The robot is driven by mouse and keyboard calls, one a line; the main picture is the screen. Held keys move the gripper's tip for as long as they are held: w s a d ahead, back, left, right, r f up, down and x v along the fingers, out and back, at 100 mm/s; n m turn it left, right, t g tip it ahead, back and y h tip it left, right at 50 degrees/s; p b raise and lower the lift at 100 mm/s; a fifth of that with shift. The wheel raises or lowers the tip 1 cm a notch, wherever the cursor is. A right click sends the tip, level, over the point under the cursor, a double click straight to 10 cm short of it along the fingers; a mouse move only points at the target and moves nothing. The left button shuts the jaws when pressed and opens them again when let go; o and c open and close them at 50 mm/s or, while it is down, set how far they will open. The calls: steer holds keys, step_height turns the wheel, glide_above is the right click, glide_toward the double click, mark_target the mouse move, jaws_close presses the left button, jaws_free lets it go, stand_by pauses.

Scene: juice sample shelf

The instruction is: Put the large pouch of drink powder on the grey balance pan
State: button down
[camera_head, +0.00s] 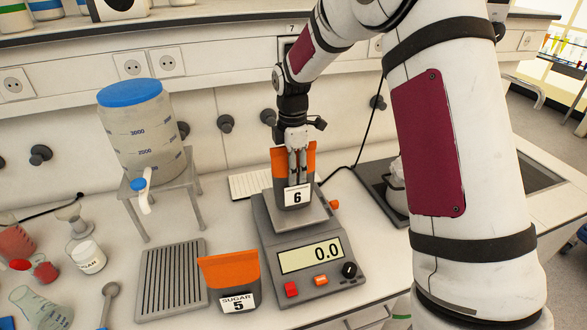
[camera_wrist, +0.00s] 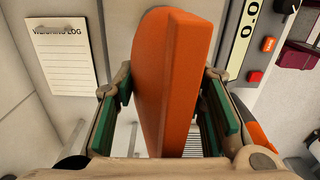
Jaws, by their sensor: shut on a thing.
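My gripper (camera_head: 297,176) is shut on an orange-topped dark pouch with a "6" label (camera_head: 297,196), held upright over the grey balance pan (camera_head: 318,213). Whether the pouch's base touches the pan cannot be told; the balance display (camera_head: 310,256) reads 0.0. In the wrist view the orange pouch top (camera_wrist: 178,85) stands between the green-padded fingers (camera_wrist: 168,108). A second orange and dark pouch, labelled "SUGAR 5" (camera_head: 230,275), stands on the bench left of the balance front.
A ridged grey tray (camera_head: 171,280) lies left of pouch 5. A blue-lidded drum (camera_head: 140,125) stands on a metal stand behind it. Glassware and a sugar jar (camera_head: 87,256) are at far left. A weighing log sheet (camera_wrist: 60,55) lies behind the balance.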

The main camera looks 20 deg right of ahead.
steer(key=shift+f, duration=0.15)
steer(key=c, duration=1)
jaws_free()
